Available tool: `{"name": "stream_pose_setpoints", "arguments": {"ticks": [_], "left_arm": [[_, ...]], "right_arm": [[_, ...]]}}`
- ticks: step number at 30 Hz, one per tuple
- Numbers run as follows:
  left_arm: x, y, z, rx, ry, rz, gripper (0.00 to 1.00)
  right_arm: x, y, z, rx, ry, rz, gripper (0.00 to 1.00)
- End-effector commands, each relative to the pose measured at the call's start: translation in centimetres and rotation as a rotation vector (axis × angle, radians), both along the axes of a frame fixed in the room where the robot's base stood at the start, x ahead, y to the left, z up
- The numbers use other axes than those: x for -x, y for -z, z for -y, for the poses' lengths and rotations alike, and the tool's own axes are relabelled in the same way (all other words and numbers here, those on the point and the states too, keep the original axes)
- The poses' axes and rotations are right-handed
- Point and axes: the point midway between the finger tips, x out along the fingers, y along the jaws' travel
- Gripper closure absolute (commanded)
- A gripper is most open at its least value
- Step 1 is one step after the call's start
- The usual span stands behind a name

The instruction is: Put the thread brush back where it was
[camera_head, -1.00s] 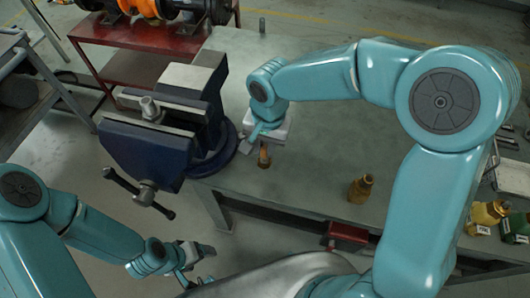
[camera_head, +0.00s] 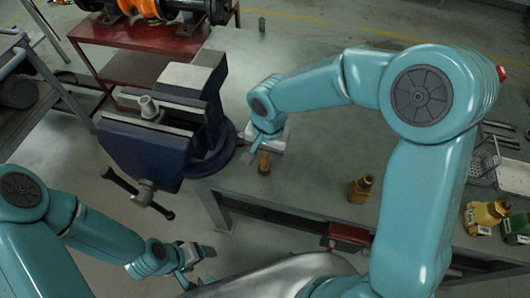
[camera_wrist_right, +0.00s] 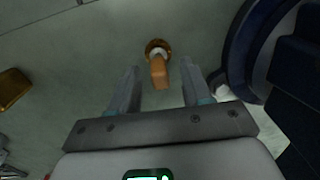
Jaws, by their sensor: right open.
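The thread brush (camera_head: 264,163) appears to be the small upright thing with an orange-brown handle, standing on the workbench just right of the vise. In the right wrist view the brush (camera_wrist_right: 158,68) shows its handle pointing toward the camera and a round brown and whitish lower end. My right gripper (camera_head: 265,148) is open above it. In the wrist view the two fingers (camera_wrist_right: 159,75) are apart on either side of the handle, with gaps on both sides. My left gripper (camera_head: 205,250) is low at the lower left, away from the bench; its jaws are too small to read.
A blue bench vise (camera_head: 165,130) stands close left of the brush. A brown-gold bottle (camera_head: 361,189) stands to the right on the workbench (camera_head: 310,180). Yellow (camera_head: 487,216) and green (camera_head: 518,228) containers and a grey basket (camera_head: 482,168) are farther right. The bench middle is mostly clear.

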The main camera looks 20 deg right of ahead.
Motion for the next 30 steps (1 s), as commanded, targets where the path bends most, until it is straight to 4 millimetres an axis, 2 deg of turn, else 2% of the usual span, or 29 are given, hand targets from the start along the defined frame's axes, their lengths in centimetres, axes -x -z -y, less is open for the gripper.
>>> {"name": "stream_pose_setpoints", "arguments": {"ticks": [5, 12, 18, 24, 30], "left_arm": [[0.0, -0.4, 0.0, 0.000, 0.000, 0.000, 0.23], [0.0, -0.6, 0.0, 0.000, 0.000, 0.000, 0.23], [0.0, -0.8, 0.0, 0.000, 0.000, 0.000, 0.23], [0.0, -0.8, 0.0, 0.000, 0.000, 0.000, 0.23], [0.0, -0.8, 0.0, 0.000, 0.000, 0.000, 0.23]], "right_arm": [[-0.1, -1.6, 0.1, -0.001, 0.001, 0.006, 0.52], [-0.1, -7.2, 0.3, -0.002, 0.001, 0.007, 0.52], [0.0, -10.9, 0.6, -0.001, 0.001, 0.003, 0.52], [0.1, -12.3, 0.7, 0.000, 0.000, 0.001, 0.52], [0.1, -12.3, 0.7, 0.000, 0.000, 0.000, 0.52]]}}
